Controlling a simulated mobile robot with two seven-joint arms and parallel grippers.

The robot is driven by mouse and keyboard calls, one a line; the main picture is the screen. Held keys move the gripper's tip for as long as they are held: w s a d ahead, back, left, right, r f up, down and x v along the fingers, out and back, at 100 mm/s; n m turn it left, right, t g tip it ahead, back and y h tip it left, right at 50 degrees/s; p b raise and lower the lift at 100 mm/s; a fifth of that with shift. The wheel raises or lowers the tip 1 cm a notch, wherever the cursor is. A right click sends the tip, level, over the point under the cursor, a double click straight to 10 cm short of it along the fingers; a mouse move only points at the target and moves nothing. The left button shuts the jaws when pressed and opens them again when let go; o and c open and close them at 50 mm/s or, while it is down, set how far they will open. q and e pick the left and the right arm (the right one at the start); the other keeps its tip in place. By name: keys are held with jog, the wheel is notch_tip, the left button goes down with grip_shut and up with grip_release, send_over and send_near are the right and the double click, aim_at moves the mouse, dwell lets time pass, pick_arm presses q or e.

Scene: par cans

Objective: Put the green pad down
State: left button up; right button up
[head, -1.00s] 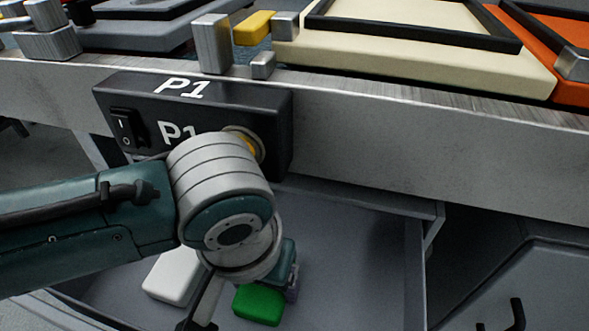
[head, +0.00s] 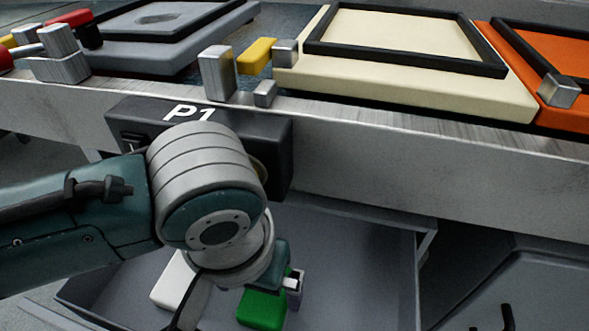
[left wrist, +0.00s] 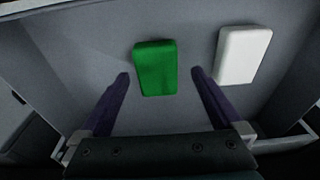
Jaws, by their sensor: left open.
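The green pad (head: 262,309) lies in the open grey drawer (head: 345,265) below the bench. It also shows in the left wrist view (left wrist: 155,67), flat on the drawer floor. My left gripper (head: 284,287) is above the pad, partly hidden behind my own wrist in the head view. In the left wrist view its two fingers (left wrist: 160,77) are spread, one on each side of the pad's near end, with gaps between finger and pad. Nothing is held. My right gripper is not in view.
A white pad (head: 174,279) lies in the drawer beside the green one. A black P1 switch box (head: 275,150) hangs on the bench front above my arm. On the bench are a cream tray (head: 400,91), an orange tray (head: 530,75), a yellow block (head: 257,55) and metal blocks.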

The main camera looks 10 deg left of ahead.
aim_at(260, 309)
pick_arm(q)
jog(key=s+d+r+m+t+h+p, duration=0.15)
jog(key=s+r+h+p, duration=0.35)
jog(key=r, duration=0.6)
jog(key=s+a+r+y+b, duration=0.1)
jog(key=s+a+y, duration=0.3)
jog(key=a, duration=0.6)
jog(key=shift+s+a+r+y, duration=0.2)
jog(key=shift+s+r+y, duration=0.3)
jog(key=shift+s, duration=0.65)
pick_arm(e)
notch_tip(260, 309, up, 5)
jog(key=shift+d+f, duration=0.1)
pick_arm(q)
jog(key=shift+r+t, duration=0.1)
jog(key=shift+t, duration=0.15)
